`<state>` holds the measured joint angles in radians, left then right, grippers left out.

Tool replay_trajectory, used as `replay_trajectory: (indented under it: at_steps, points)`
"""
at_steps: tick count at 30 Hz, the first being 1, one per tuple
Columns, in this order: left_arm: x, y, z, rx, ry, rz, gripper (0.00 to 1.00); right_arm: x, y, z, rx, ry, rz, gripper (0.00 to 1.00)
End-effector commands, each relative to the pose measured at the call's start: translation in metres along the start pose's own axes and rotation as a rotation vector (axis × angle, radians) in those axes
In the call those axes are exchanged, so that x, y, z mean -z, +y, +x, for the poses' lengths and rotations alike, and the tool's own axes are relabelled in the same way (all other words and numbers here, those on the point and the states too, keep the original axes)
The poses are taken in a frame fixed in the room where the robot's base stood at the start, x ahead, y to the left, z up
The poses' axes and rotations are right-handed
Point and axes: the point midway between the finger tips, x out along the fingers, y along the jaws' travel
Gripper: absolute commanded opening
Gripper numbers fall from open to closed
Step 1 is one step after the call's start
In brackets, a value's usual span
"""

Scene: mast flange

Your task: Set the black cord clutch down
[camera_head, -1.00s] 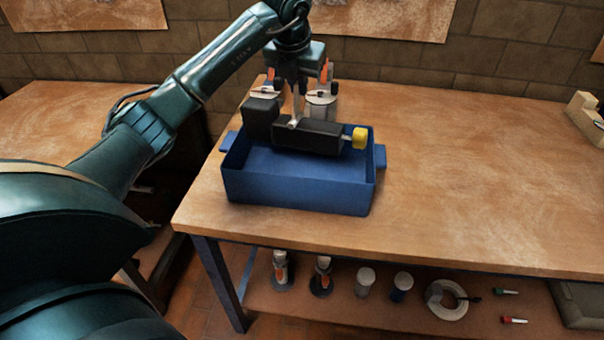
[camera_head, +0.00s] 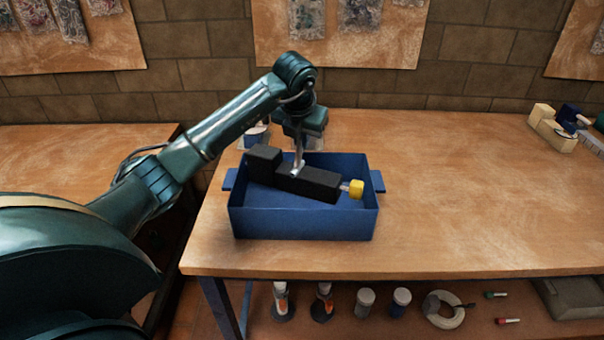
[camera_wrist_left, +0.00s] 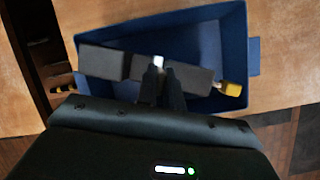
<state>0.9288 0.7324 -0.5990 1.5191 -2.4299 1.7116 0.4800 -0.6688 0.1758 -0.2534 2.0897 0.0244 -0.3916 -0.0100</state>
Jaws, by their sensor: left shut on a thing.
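The black cord clutch (camera_head: 318,184) is a long dark block with a raised end at left and a yellow knob at right. It also shows in the left wrist view (camera_wrist_left: 190,76). My left gripper (camera_head: 297,170) is shut on its middle from above. The clutch is tilted, its yellow end lower, and is over or inside the blue bin (camera_head: 300,222). I cannot tell whether it touches the bin. The fingertips also show at the clutch in the left wrist view (camera_wrist_left: 160,68). My right gripper is not in view.
The blue bin stands on the wooden table (camera_head: 470,190) near its left end. The table right of the bin is clear up to a cream block (camera_head: 550,128) at the back right. Partly hidden items stand behind the bin. A lower shelf holds several items, including a cable coil (camera_head: 445,310).

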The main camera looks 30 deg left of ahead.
Motion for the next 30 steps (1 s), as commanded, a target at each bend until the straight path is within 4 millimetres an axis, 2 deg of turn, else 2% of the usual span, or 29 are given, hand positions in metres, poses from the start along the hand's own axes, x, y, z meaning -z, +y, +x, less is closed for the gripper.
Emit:
replay_trajectory:
  at_steps: [15, 24, 25, 30]
  points:
    - [0.022, -0.007, 0.052, 0.000, -0.001, -0.001, 0.00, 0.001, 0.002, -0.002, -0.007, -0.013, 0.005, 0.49]
    - [0.023, -0.007, 0.056, 0.000, -0.004, -0.001, 0.00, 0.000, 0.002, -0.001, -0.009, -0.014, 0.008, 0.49]
    - [0.024, -0.008, 0.057, 0.000, -0.002, -0.001, 0.09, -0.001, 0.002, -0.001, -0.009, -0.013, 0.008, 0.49]
    - [0.024, -0.007, 0.057, 0.000, -0.002, -0.001, 0.23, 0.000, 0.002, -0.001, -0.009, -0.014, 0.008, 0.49]
